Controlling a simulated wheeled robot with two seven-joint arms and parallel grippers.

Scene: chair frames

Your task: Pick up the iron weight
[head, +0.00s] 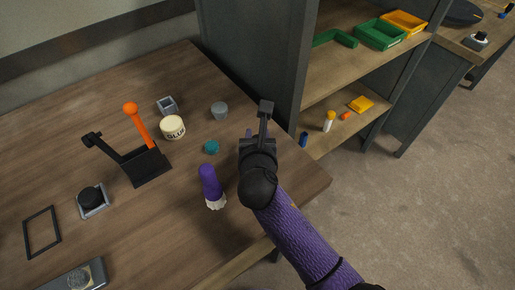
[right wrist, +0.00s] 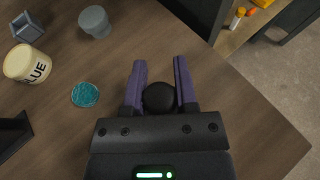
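In the right wrist view a dark, rounded object (right wrist: 159,97), which looks like the iron weight, sits between the two purple fingers of my right gripper (right wrist: 160,70). It fills most of the gap, and I cannot tell whether the fingers press on it. In the head view my right gripper (head: 248,134) is over the table near its right edge, and the wrist hides the dark object. My left gripper is not in view.
On the wooden table (head: 130,80), a teal disc (head: 211,147), grey cup (head: 219,111), glue jar (head: 172,127) and purple-handled brush (head: 210,186) lie left of my right gripper. A black holder (head: 146,166) stands further left. A shelf unit (head: 257,50) rises behind.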

